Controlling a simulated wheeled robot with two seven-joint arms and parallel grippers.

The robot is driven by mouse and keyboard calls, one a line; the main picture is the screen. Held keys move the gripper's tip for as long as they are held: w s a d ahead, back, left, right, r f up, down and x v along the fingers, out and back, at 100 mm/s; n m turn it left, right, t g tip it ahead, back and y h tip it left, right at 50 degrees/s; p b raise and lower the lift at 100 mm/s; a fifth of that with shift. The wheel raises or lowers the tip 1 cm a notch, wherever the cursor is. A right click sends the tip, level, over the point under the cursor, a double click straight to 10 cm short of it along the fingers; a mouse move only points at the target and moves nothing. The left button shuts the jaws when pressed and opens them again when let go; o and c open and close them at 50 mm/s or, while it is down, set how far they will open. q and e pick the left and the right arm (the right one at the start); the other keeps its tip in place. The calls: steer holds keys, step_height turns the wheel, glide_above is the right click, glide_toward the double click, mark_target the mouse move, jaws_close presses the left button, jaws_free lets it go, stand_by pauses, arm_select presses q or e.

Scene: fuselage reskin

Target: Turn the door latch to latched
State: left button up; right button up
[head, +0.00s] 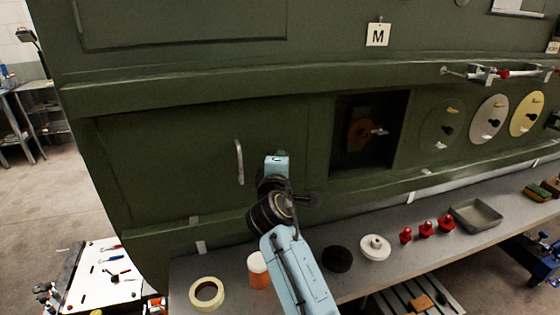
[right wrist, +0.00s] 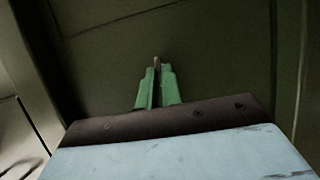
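The closed dark green door (head: 165,165) on the fuselage side has an upright silver handle (head: 239,162). My right arm comes up from the bottom of the head view, and its hand is at the door's right part, right of the handle. The hand hides its fingertips and the latch in that view. In the right wrist view, my right gripper (right wrist: 156,75) has its green fingers close together on either side of a small grey piece, which looks like the door latch (right wrist: 156,61). The latch's exact angle is hard to tell. My left gripper is not in view.
Right of the door is an open recess (head: 370,132) with an orange part. A grey ledge (head: 320,235) below holds a tape roll (head: 207,293), an orange jar (head: 258,270), black and white round parts, red pieces and a grey tray (head: 475,214).

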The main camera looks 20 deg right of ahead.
steer(key=o, duration=0.4)
steer(key=shift+c, duration=0.2)
steer(key=b+v, duration=0.2)
steer(key=v, duration=1.1)
steer(key=shift+s, duration=0.2)
